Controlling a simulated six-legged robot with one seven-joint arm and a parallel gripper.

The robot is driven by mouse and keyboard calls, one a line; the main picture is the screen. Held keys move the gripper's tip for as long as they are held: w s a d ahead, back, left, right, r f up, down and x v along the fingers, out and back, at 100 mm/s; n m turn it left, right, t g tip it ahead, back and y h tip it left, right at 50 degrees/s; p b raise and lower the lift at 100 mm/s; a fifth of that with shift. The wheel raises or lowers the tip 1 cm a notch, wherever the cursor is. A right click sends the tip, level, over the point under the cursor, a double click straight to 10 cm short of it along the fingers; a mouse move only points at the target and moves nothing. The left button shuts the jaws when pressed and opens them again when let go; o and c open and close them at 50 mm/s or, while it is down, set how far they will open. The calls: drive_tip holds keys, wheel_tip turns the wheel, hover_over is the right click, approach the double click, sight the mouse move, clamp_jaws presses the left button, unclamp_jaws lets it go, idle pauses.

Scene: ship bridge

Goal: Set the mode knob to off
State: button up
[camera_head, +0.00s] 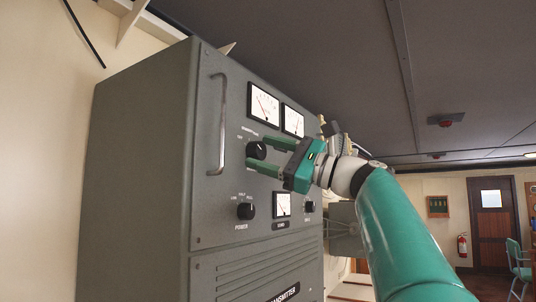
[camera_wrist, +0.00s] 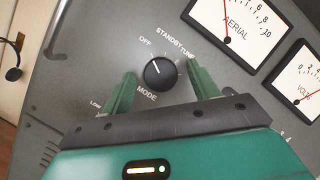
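The mode knob (camera_wrist: 160,73) is a round black knob on the grey transmitter panel, with OFF, STANDBY and TUNE printed above it and MODE below. Its short white mark appears to point up and left, roughly toward OFF; the exact setting is hard to tell. In the head view the knob (camera_head: 257,150) sits below the left meter. My gripper (camera_head: 258,152) is open, with its green fingers at the panel on opposite sides of the knob. In the wrist view the gripper (camera_wrist: 162,75) shows a small gap between each finger and the knob.
The grey transmitter cabinet (camera_head: 140,170) has a vertical handle (camera_head: 222,125) left of the knob. Two meters (camera_head: 263,105) (camera_head: 292,121) are above it. A power knob (camera_head: 246,211) and another small knob (camera_head: 310,207) are lower on the panel. Open room lies to the right.

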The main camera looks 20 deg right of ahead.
drive_tip(key=v, duration=1.3)
drive_tip(key=shift+s+d, duration=0.25)
drive_tip(key=shift+d, duration=0.05)
drive_tip(key=shift+f, duration=0.15)
drive_tip(key=w+a+f+n+g+h, duration=0.1)
drive_tip(key=a+f+h, duration=0.1)
drive_tip(key=a+f, duration=0.45)
drive_tip(key=w+a+f+n+g+h, duration=0.1)
drive_tip(key=a+f+g+h, duration=0.15)
drive_tip(key=f, duration=0.65)
drive_tip(key=a+f+n+g+h, duration=0.1)
drive_tip(key=a+f+h, duration=0.2)
drive_tip(key=a+f, duration=0.4)
drive_tip(key=s+a+f+n+g+h, duration=0.1)
drive_tip(key=s+f+n, duration=0.3)
drive_tip(key=f, duration=0.6)
drive_tip(key=s+a+f+n+g+h, duration=0.1)
drive_tip(key=s+f+n+h, duration=0.3)
drive_tip(key=f, duration=0.6)
drive_tip(key=s+a+f+n+g+h, duration=0.1)
drive_tip(key=s+f+n, duration=0.4)
drive_tip(key=f, duration=0.5)
drive_tip(key=shift+s+a+n+g+h, duration=0.35)
drive_tip(key=shift+g+h, duration=0.5)
drive_tip(key=shift+h, duration=0.4)
